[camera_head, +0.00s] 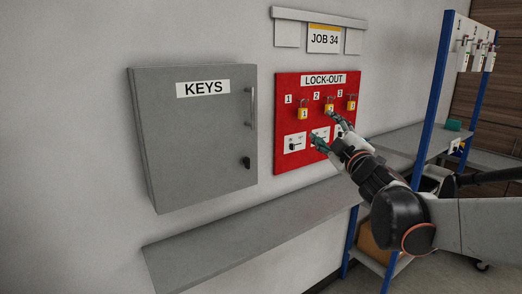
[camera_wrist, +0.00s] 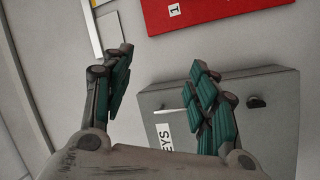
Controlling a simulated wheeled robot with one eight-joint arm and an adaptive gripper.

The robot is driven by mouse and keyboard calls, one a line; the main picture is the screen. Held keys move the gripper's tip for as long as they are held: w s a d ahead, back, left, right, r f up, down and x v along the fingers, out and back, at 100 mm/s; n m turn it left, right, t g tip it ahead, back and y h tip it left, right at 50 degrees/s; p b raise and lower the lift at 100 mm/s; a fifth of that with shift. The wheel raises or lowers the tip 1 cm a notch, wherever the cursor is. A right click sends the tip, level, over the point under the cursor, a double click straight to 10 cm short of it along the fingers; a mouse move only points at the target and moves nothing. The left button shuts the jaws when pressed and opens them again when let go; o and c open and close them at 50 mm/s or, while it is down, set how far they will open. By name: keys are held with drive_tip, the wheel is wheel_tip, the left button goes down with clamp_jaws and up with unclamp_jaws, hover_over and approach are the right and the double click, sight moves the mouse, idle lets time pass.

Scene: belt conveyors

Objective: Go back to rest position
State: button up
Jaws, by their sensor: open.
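My gripper (camera_head: 326,129) is open and empty, its fingers spread in front of the right part of the red lock-out board (camera_head: 285,98). In the wrist view my gripper (camera_wrist: 163,65) shows both green-padded fingers apart with nothing between them. Yellow padlocks hang on the board under the numbers 1 (camera_head: 303,114), 2 (camera_head: 329,111) and 3 (camera_head: 351,105). A switch plate (camera_head: 295,142) shows below number 1. The plate below number 2 is partly covered by my gripper, and the area below number 3 is hidden. I cannot tell whether a finger touches the board.
A closed grey KEYS cabinet (camera_head: 198,140) is on the wall left of the board. A long grey shelf (camera_head: 245,235) runs below. A JOB 34 sign (camera_head: 324,39) is above the board. A blue-posted rack (camera_head: 435,100) with hanging items stands at right, beyond my arm.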

drive_tip(key=s+d+f+m+g+h, duration=0.2)
drive_tip(key=s+d+f+m+h, duration=0.25)
drive_tip(key=s, duration=0.25)
drive_tip(key=s+d+f+m+g+h, duration=0.3)
drive_tip(key=s+f+m, duration=0.2)
drive_tip(key=s+m, duration=0.15)
drive_tip(key=s+a+f+m+g+y, duration=0.1)
drive_tip(key=s+a+f+g, duration=0.1)
drive_tip(key=s+f, duration=0.6)
drive_tip(key=s+a+f+m+g+y+b, duration=0.1)
drive_tip(key=s+a+f+m+g+y, duration=0.1)
drive_tip(key=s+f+g, duration=0.3)
drive_tip(key=s+a+f, duration=0.1)
drive_tip(key=s+f, duration=0.2)
drive_tip(key=s, duration=0.4)
drive_tip(key=shift+s+a, duration=0.35)
